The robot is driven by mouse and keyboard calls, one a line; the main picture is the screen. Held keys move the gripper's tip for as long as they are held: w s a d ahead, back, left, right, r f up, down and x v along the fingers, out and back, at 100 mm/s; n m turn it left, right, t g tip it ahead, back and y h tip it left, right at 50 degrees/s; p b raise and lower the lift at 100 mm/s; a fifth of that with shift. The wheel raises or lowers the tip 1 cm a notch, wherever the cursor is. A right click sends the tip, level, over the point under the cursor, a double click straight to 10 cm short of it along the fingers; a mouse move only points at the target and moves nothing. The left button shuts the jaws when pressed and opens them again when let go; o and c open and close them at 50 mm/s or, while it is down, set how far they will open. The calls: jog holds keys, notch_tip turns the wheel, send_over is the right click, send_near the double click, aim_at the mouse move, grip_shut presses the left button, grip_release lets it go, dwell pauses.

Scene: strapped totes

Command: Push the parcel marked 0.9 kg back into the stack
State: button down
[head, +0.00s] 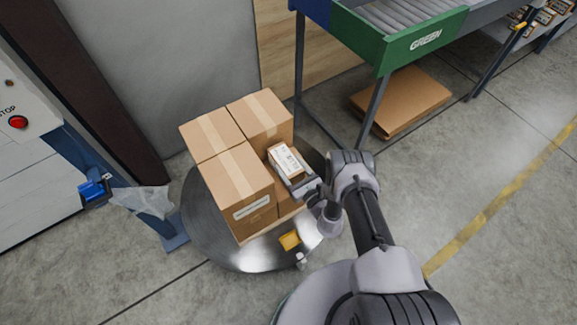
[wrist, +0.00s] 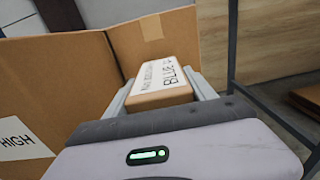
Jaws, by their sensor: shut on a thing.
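Several tan taped boxes (head: 238,180) stand stacked on a round metal turntable (head: 208,240). A small parcel with a white label (head: 286,160) is at the stack's right side, in a recess beside the taller boxes. My gripper (head: 297,182) is shut on this parcel, one finger along each side in the wrist view (wrist: 165,100). Box walls rise left of and behind it. I cannot tell whether the parcel touches the box below.
A yellow item (head: 289,240) and a small white item (head: 301,259) lie at the turntable's front. A green-ended roller conveyor (head: 425,42) stands at the back right, with flat cardboard (head: 400,100) below. A panel with a red stop button (head: 18,122) is at left. The right floor is clear.

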jog(key=shift+c, duration=1.2)
grip_release()
jog(key=shift+w, duration=0.1)
jog(key=p+v, duration=0.4)
jog(key=v, duration=1.3)
jog(key=shift+s, duration=0.2)
jog(key=shift+d, duration=0.1)
